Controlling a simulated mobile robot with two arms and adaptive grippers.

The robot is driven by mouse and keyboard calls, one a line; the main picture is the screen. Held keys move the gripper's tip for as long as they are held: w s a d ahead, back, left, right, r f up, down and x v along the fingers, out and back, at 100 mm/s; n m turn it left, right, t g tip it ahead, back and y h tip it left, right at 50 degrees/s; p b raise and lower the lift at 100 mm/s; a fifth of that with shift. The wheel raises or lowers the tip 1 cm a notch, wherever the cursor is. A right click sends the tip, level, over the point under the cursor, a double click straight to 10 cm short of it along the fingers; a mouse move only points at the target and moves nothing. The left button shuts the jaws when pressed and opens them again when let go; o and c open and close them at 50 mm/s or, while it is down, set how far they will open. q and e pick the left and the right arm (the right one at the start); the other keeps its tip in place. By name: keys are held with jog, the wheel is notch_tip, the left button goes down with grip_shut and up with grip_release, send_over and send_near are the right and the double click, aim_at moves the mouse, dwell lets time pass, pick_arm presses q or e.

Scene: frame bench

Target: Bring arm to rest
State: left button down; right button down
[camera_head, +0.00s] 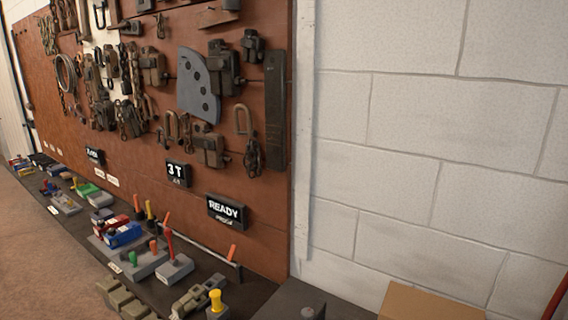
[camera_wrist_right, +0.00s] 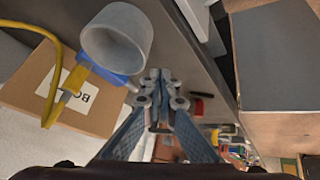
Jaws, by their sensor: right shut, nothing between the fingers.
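My right gripper (camera_wrist_right: 160,76) shows in the right wrist view, its two blue-sided fingers reaching up from the bottom edge. The fingertips are together and hold nothing. A grey cylindrical cup-like part (camera_wrist_right: 117,38) lies just left of and above the fingertips in the picture; I cannot tell how far it is from them. Neither arm nor gripper shows in the head view. My left gripper is in no view.
A cardboard box (camera_wrist_right: 88,98) with a white label, a yellow cable (camera_wrist_right: 58,60) and a grey panel (camera_wrist_right: 280,60) surround the right gripper. The head view shows a brown tool board (camera_head: 225,150), a dark bench (camera_head: 255,290) with several small tools, and a white block wall (camera_head: 420,130).

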jog(key=s+f+m+g, duration=0.2)
jog(key=s+f+g, duration=0.2)
jog(key=s, duration=0.6)
notch_tip(320, 180, down, 30)
jog(key=b, duration=0.5)
jog(key=s+d+f+g+b, duration=0.1)
jog(key=s+f+b, duration=0.1)
jog(key=s+f, duration=0.7)
jog(key=s+d+f+g+b, duration=0.1)
jog(key=s+d+f+b, duration=0.1)
jog(key=s+f, duration=0.7)
notch_tip(320, 180, down, 4)
jog(key=shift+s+d+f+n+b, duration=0.1)
jog(key=shift+s+d+n+b, duration=0.2)
jog(key=shift+n+b, duration=0.15)
